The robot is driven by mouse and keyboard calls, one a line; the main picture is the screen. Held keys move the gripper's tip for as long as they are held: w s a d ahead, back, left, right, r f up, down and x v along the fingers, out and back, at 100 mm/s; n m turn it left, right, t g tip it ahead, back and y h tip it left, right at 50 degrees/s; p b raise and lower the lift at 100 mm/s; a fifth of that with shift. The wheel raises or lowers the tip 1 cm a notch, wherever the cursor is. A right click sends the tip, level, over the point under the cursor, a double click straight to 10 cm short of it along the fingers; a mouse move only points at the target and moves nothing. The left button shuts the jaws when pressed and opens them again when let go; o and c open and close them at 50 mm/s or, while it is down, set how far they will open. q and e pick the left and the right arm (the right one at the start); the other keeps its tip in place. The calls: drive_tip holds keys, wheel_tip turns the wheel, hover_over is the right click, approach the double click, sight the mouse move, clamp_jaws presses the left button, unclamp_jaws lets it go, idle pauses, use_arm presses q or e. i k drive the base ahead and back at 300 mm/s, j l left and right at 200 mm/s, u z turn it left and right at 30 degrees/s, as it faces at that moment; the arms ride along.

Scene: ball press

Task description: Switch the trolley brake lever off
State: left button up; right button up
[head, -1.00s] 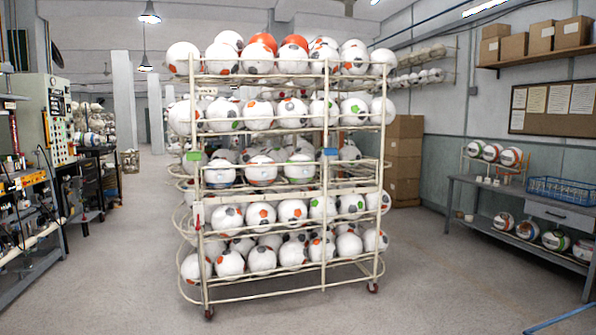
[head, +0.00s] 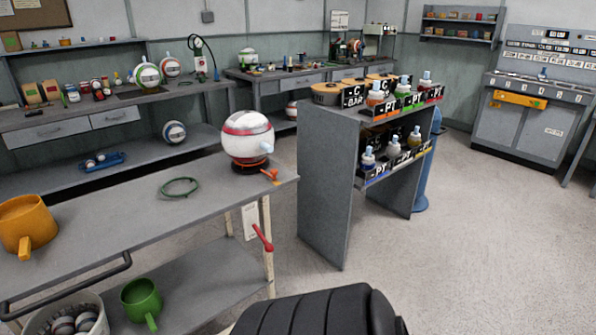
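The trolley (head: 130,225) is a grey two-deck cart at the left of the head view, with a dark push handle (head: 70,285) at its near left. A red lever (head: 263,238) sits on a white plate (head: 250,221) on the trolley's near right leg, slanting down to the right. It looks like the brake lever; its markings are too small to read. Neither of my grippers is in view.
A ball (head: 247,138) on a stand, a green ring (head: 180,187) and an orange mug (head: 27,225) are on the trolley top. A grey shelf unit (head: 330,180) with bottles stands close right. A black ribbed object (head: 320,312) is at the bottom. Floor at right is clear.

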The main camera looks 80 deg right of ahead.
sight(269, 248)
drive_tip(key=z, duration=2.45)
drive_tip(key=k+l, duration=0.05)
